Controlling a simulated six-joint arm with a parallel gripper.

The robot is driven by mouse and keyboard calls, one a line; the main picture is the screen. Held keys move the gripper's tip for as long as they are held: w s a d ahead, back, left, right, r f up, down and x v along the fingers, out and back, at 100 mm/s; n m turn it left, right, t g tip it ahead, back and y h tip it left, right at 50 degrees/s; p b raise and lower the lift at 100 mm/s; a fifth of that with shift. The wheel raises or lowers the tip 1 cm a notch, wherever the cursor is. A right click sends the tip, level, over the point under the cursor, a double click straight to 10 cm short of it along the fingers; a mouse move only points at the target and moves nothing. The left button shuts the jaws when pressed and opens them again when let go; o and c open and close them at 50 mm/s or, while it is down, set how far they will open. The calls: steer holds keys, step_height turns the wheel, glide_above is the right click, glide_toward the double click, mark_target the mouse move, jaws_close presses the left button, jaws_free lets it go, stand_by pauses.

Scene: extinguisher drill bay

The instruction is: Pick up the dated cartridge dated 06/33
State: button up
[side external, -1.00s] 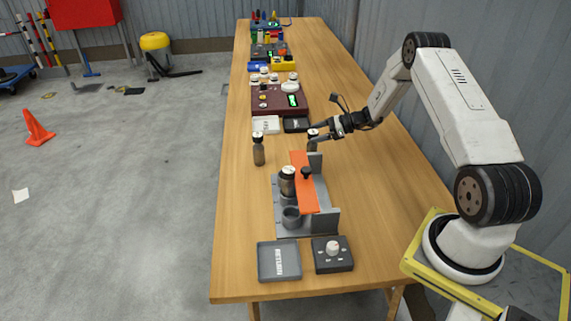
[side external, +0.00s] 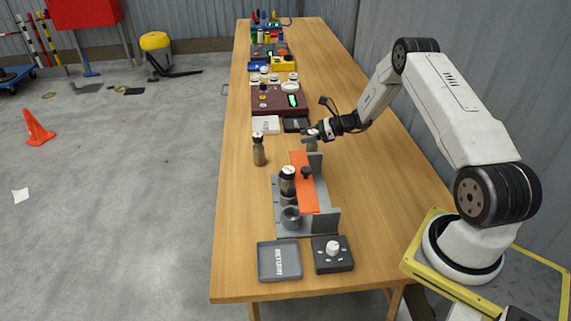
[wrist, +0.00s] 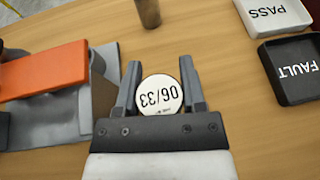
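The cartridge dated 06/33 (wrist: 160,94) shows its round white top in the wrist view, with the date upside down. My gripper (wrist: 160,66) has one finger on each side of it. The fingers are very close to its edges, and I cannot tell whether they touch or grip it. In the side external view my gripper (side external: 308,135) is just behind the fixture, above the table. It hides the cartridge's top there, and a dark body (side external: 312,146) shows below it.
A grey fixture (side external: 328,222) with an orange plate (side external: 303,180) stands close in front of my gripper. A FAULT tray (wrist: 293,70) and PASS tray (wrist: 272,14) lie nearby. A loose cylinder (side external: 259,151) stands to the left. A RETURN tray (side external: 279,261) is at the near end.

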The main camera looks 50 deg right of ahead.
jaws_close()
steer(key=shift+r, duration=0.25)
steer(key=shift+r, duration=0.9)
steer(key=s+a+r, duration=0.5)
steer(key=s+r, duration=0.5)
steer(key=s, duration=0.3)
steer(key=shift+r, duration=0.4)
steer(key=shift+a, duration=0.1)
